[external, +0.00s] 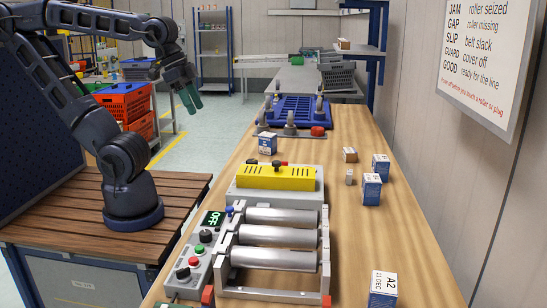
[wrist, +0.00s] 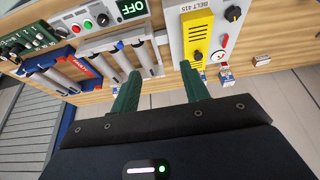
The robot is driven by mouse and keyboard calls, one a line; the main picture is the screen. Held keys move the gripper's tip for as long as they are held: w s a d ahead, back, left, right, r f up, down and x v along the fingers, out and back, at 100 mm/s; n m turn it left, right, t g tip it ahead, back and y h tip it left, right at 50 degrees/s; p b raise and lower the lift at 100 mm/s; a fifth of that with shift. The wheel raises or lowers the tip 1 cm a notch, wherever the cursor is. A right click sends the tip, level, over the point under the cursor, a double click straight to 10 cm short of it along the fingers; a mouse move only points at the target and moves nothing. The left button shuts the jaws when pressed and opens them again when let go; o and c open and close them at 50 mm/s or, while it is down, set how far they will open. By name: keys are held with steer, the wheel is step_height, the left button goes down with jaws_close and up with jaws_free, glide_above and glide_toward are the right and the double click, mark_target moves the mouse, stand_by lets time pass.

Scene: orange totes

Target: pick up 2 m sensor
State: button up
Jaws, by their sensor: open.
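My gripper (external: 190,97) is open and empty, high to the left of the bench in the external view. Its two green fingers (wrist: 160,82) show apart in the wrist view, with nothing between them. Several small blue-and-white boxes stand on the bench: one behind the yellow unit (external: 267,143), two at the right (external: 380,167) (external: 371,189), and one at the front labelled A2 (external: 383,290). A small brown box (external: 350,155) and a tiny pale item (external: 349,178) stand near them. I cannot tell which is the 2 m sensor; most labels are too small to read.
A roller unit (external: 278,240) with a control box (external: 195,265) and yellow cover (external: 276,177) fills the bench's left front. Orange totes (external: 122,102) stand at left. The bench's right middle is mostly clear.

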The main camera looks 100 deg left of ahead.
steer(key=w+a+r+m, duration=0.2)
steer(key=w+m, duration=0.1)
steer(key=w, duration=0.4)
steer(key=m+g, duration=0.5)
steer(key=m, duration=1.1)
glide_above(350, 171)
step_height(350, 171, down, 24)
steer(key=shift+s+d, duration=0.15)
steer(key=shift+f+m, duration=0.3)
steer(key=shift+f, duration=0.15)
step_height(350, 171, down, 10)
steer(key=shift+f, duration=0.15)
jaws_close()
